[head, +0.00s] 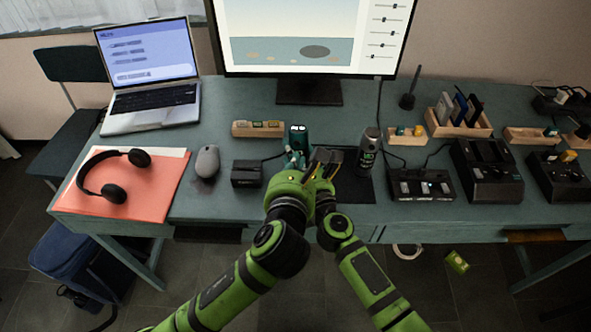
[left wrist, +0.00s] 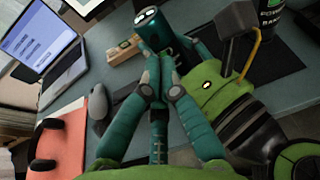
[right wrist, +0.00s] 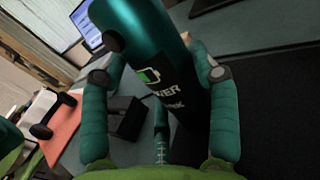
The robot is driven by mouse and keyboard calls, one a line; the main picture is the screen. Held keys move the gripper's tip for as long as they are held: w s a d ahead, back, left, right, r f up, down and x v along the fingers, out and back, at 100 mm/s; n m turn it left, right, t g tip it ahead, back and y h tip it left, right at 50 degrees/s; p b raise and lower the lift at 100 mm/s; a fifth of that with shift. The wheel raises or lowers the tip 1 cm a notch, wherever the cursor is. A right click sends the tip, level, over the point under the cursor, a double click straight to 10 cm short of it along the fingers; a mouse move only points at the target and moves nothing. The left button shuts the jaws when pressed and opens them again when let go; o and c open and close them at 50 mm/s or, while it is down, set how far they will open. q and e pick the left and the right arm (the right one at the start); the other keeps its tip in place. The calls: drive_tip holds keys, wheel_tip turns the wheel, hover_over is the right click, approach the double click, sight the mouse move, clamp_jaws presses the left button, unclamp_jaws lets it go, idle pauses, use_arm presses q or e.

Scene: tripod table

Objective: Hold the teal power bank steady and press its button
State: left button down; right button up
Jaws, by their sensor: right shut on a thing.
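The teal power bank (head: 298,132) stands upright near the middle of the table, its top lit white. Its lit top also shows in the left wrist view (left wrist: 150,22). In the right wrist view its dark label with a green battery icon (right wrist: 152,78) is close. My right gripper (right wrist: 158,58) is shut on it, a finger on either side. My left gripper (left wrist: 160,62) has its teal fingertips drawn together, empty, just in front of the power bank. Whether they touch it I cannot tell. The two grippers crowd together in the head view, hiding the power bank's lower part.
A dark can (head: 367,150) stands right of the grippers on a black mat (head: 355,188). A wooden block tray (head: 245,130) and black box (head: 247,174) are to the left, with a grey mouse (head: 207,160). Chargers (head: 422,185) stand at right; a monitor (head: 310,90) is behind.

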drive_tip(key=shift+s+d+f, duration=0.1)
drive_tip(key=shift+f, duration=0.2)
use_arm(q)
drive_tip(key=v, duration=0.4)
use_arm(e)
drive_tip(key=o, duration=1.6)
use_arm(q)
drive_tip(key=shift+w, duration=0.2)
use_arm(e)
drive_tip(key=shift+r, duration=0.1)
